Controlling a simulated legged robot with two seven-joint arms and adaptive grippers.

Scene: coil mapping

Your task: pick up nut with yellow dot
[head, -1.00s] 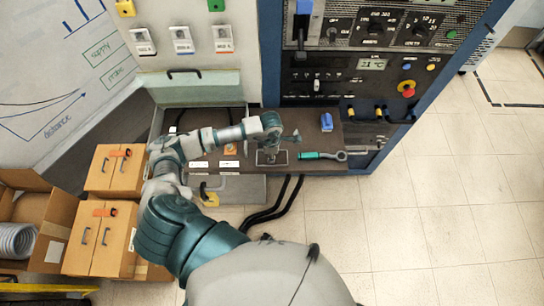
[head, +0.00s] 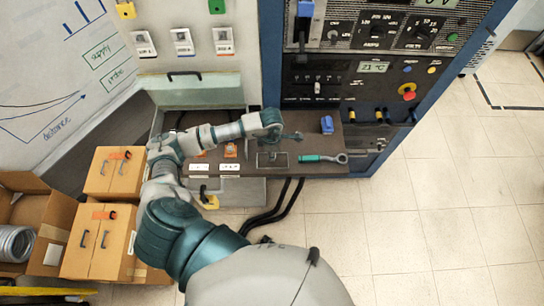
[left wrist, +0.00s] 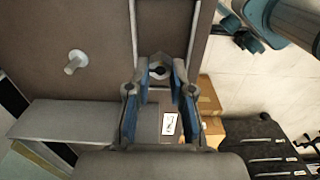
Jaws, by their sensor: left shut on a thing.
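My left gripper (head: 290,136) is over the brown worktop in the head view, just above a dark square plate (head: 272,160). In the left wrist view its two blue-lined fingers (left wrist: 160,78) are closed in on a small grey nut (left wrist: 159,69) with a dark hole. No yellow dot can be made out on it. In the head view the nut is too small to tell. My right gripper is in neither view.
A teal-handled wrench (head: 322,158) lies right of the plate and a blue object (head: 327,124) stands behind it. A pale peg (left wrist: 75,62) rises from the worktop in the wrist view.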

